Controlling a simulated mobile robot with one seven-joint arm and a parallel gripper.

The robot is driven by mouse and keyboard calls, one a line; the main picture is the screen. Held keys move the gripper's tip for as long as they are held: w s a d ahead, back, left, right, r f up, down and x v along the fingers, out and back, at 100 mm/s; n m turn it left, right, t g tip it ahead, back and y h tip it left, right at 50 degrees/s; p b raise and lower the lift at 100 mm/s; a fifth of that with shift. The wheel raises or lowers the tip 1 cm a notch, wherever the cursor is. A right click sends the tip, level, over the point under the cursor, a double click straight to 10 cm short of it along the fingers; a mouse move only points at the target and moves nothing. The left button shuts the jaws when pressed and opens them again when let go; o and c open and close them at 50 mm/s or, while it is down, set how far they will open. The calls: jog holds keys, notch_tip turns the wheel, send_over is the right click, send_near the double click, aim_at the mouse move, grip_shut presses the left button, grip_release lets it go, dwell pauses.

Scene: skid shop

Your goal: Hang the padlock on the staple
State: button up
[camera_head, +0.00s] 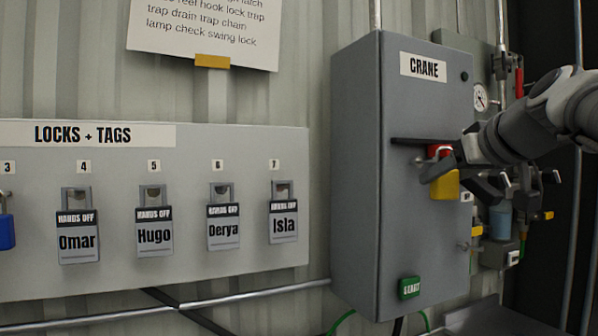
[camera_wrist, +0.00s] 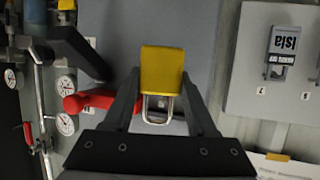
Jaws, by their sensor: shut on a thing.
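The yellow padlock (camera_head: 445,185) is held in my gripper (camera_head: 432,172) in front of the grey CRANE cabinet (camera_head: 358,180). In the wrist view the padlock's yellow body (camera_wrist: 162,68) sits between my two fingers, with its pale metal shackle (camera_wrist: 158,108) pointing toward the bottom of the picture. A red part (camera_head: 439,151) shows just above the padlock in the head view. In the wrist view a red cylinder (camera_wrist: 88,102) lies beside my left finger. I cannot make out the staple; my gripper and the padlock cover that part of the cabinet front.
A dark bar (camera_head: 415,142) sticks out across the cabinet front. A LOCKS + TAGS board (camera_head: 200,280) with several tagged locks hangs to the left. Gauges, pipes and valves crowd the right side, with a gauge (camera_head: 480,97) beside the cabinet.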

jog(key=shift+w+a+f, duration=0.25)
jog(key=shift+w, duration=0.4)
jog(key=shift+w+a+f, duration=0.2)
jog(key=shift+w+a, duration=0.1)
jog(key=shift+w, duration=0.4)
jog(key=shift+w+a+f, duration=0.25)
jog(key=shift+w, duration=0.4)
jog(key=o, duration=1.1)
jog(key=shift+f, duration=0.1)
jog(key=shift+c, duration=0.2)
